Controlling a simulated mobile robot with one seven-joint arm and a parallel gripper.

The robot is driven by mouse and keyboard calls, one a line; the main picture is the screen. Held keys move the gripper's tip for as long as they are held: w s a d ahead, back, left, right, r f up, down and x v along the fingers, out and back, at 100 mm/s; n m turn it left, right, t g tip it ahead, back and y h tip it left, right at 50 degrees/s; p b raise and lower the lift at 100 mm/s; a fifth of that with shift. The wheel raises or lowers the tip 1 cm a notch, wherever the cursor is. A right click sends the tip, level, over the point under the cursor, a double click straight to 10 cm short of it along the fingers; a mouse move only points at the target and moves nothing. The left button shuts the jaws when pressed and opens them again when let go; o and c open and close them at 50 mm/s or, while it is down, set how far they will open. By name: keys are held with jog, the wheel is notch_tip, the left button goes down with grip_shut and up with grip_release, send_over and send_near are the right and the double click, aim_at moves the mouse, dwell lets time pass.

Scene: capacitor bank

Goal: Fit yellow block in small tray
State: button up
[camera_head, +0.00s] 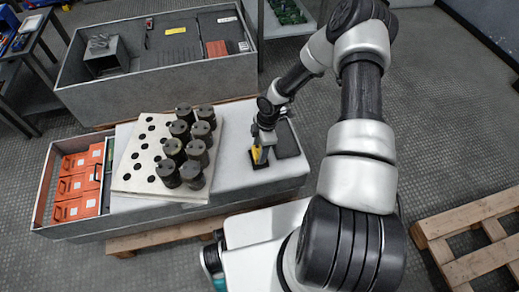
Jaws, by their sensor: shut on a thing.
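The yellow block (257,154) is small and stands at the right part of the grey work surface. My gripper (261,150) points down and is shut on it. A small dark tray (260,164) shows just below the block, partly hidden by the block and gripper. Whether the block sits inside the tray or just above it I cannot tell. A flat dark panel (286,139) lies right beside my gripper.
A white perforated plate (134,181) with several dark cylinders (192,175) stands to the left. Orange boxes (77,187) fill a bin at the far left. A large grey container (160,78) is behind. A wooden pallet (470,240) lies on the floor at right.

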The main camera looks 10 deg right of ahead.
jog(key=shift+f, duration=0.3)
dwell(0.5)
jog(key=o, duration=1.3)
jog(key=d+r+p, duration=0.1)
jog(key=r, duration=0.4)
jog(key=r+p, duration=0.2)
jog(key=r, duration=0.4)
jog(key=d+r+p, duration=0.1)
jog(key=r, duration=0.5)
jog(key=shift+d+r+p, duration=0.15)
jog(key=shift+d+p, duration=0.15)
jog(key=shift+p, duration=0.05)
